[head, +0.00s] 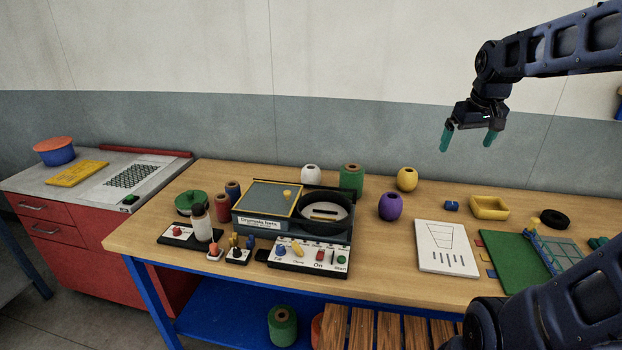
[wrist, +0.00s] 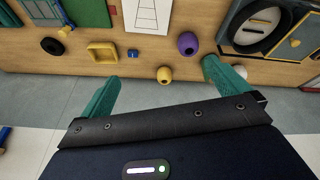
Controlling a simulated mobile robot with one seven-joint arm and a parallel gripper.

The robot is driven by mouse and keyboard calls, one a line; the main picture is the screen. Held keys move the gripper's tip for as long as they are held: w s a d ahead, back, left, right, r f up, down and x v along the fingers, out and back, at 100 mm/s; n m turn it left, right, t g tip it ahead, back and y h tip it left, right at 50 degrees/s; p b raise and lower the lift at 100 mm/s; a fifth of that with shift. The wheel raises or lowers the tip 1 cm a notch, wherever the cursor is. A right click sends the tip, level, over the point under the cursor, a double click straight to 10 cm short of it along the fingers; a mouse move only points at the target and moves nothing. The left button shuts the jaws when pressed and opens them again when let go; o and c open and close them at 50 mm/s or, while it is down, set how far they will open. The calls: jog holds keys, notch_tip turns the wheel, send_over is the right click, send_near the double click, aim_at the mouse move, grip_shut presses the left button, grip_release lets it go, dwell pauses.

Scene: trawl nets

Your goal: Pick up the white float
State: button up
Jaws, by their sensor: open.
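The white float (head: 311,174) is a small round ball with a hole in its top. It stands at the back of the wooden table, behind the grey machine and left of a green spool (head: 351,178). In the wrist view the white float (wrist: 240,71) shows at the right, partly hidden behind one finger. My gripper (head: 466,147) is open and empty, with teal fingers, high above the table's back and well to the right of the white float. The fingers also frame the lower middle of the wrist view (wrist: 160,72).
A yellow float (head: 407,179) and a purple float (head: 390,206) stand right of the green spool. The grey machine (head: 262,205) with a black ring stands in front of the white float. A yellow tray (head: 489,207) and white sheet (head: 447,247) lie further right. The wall rises behind.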

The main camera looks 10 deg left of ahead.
jog(key=w+a+n, duration=0.4)
jog(key=w+a, duration=0.5)
jog(key=w, duration=0.5)
jog(key=n+g, duration=0.3)
jog(key=n, duration=0.7)
send_over(311, 167)
notch_tip(311, 167, down, 26)
jog(key=shift+s+d, duration=0.1)
jog(key=shift+s, duration=0.05)
jog(key=f, duration=0.5)
jog(key=shift+w+f, duration=0.2)
jog(key=shift+f, duration=2.8)
jog(key=shift+c, duration=0.4)
jog(key=c, duration=0.9)
